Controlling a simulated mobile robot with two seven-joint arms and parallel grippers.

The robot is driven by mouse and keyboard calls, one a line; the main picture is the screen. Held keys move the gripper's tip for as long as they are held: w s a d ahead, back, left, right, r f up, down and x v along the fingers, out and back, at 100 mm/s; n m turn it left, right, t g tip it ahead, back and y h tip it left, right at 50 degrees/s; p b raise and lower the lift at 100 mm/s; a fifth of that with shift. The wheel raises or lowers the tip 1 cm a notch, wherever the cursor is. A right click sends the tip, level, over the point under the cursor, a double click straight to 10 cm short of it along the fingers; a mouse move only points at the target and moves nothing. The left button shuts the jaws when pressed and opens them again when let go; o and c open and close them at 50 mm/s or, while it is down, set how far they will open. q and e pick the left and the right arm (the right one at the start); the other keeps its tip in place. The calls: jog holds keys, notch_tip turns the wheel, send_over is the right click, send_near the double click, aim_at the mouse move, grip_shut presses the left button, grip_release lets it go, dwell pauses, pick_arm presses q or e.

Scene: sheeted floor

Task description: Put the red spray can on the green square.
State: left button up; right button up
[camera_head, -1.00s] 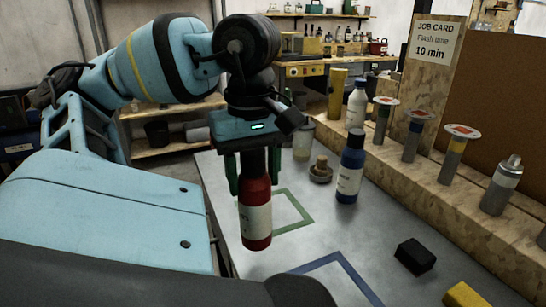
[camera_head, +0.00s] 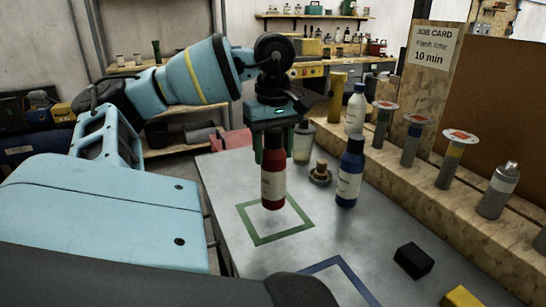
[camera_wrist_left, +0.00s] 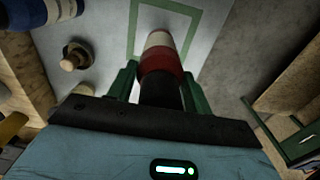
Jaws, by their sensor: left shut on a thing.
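The red spray can (camera_head: 273,188), with a white label and a dark top, is upright in my left gripper (camera_head: 273,150). The green fingers are shut around its upper part. In the head view the can overlaps the far part of the green square (camera_head: 268,241), an outline on the grey table. The can looks held above the table, though its exact height is hard to tell. In the left wrist view the can (camera_wrist_left: 160,60) points away between the fingers (camera_wrist_left: 160,85), with the green outline (camera_wrist_left: 133,30) behind it. My right gripper is not in view.
A blue bottle (camera_head: 349,175) stands right of the can, near a small brown-knobbed object (camera_head: 321,172). A blue outline (camera_head: 345,275), a black block (camera_head: 414,259) and a yellow block (camera_head: 462,297) lie nearer. A wooden ledge (camera_head: 455,205) with several cans runs along the right.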

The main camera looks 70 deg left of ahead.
aim_at(273, 130)
pick_arm(q)
jog(key=shift+f, duration=1.8)
jog(key=shift+f+b, duration=0.15)
jog(key=shift+b, duration=0.2)
jog(key=o, duration=1.4)
jog(key=shift+r+p, duration=0.3)
jog(key=shift+r, duration=0.05)
notch_tip(273, 130, up, 11)
jog(key=p, duration=0.2)
jog(key=shift+f+p, duration=0.2)
jog(key=shift+p, duration=0.2)
jog(key=shift+r+p, duration=0.35)
jog(key=shift+r, duration=0.25)
